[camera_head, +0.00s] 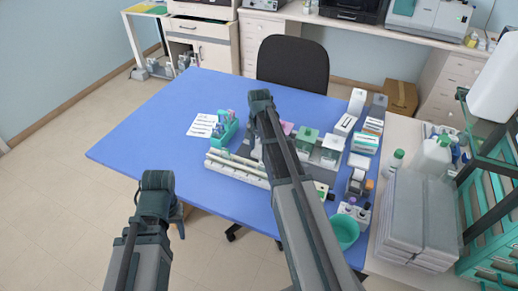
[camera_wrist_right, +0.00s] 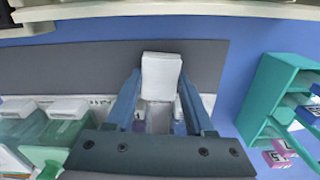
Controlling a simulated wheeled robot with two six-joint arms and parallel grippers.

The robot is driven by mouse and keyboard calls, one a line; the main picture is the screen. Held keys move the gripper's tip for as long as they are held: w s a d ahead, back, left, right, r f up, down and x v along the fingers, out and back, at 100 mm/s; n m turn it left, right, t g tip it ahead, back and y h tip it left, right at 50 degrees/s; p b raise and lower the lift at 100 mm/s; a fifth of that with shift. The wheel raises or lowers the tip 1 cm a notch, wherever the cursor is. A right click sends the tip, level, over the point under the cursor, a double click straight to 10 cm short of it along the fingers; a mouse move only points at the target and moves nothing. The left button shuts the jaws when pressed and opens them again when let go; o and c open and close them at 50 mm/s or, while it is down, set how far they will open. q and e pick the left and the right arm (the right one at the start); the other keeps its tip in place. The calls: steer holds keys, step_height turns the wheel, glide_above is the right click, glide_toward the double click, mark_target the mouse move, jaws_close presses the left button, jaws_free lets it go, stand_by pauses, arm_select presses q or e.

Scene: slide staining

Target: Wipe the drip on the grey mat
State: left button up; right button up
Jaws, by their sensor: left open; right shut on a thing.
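My right gripper (camera_head: 261,97) reaches over the blue table. In the right wrist view its fingers (camera_wrist_right: 160,100) are shut on a white folded wipe (camera_wrist_right: 161,75), which is held between them. The dark grey mat (camera_wrist_right: 70,68) lies under and around the wipe in that view. I cannot tell whether the wipe touches the mat. No drip can be made out; the wipe and the gripper cover part of the mat. My left gripper (camera_head: 158,180) is open and empty, off the near left edge of the table.
The blue table (camera_head: 150,120) is clear on its left side. A teal rack (camera_head: 225,128), it also shows in the right wrist view (camera_wrist_right: 262,95), stands near a paper sheet (camera_head: 203,125). A teal bin (camera_head: 344,231) is at the near right.

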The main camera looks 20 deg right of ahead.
steer(key=shift+r+p, duration=1.7)
steer(key=shift+r, duration=0.4)
step_height(320, 180, up, 3)
steer(key=p, duration=0.3)
steer(key=shift+r, duration=0.1)
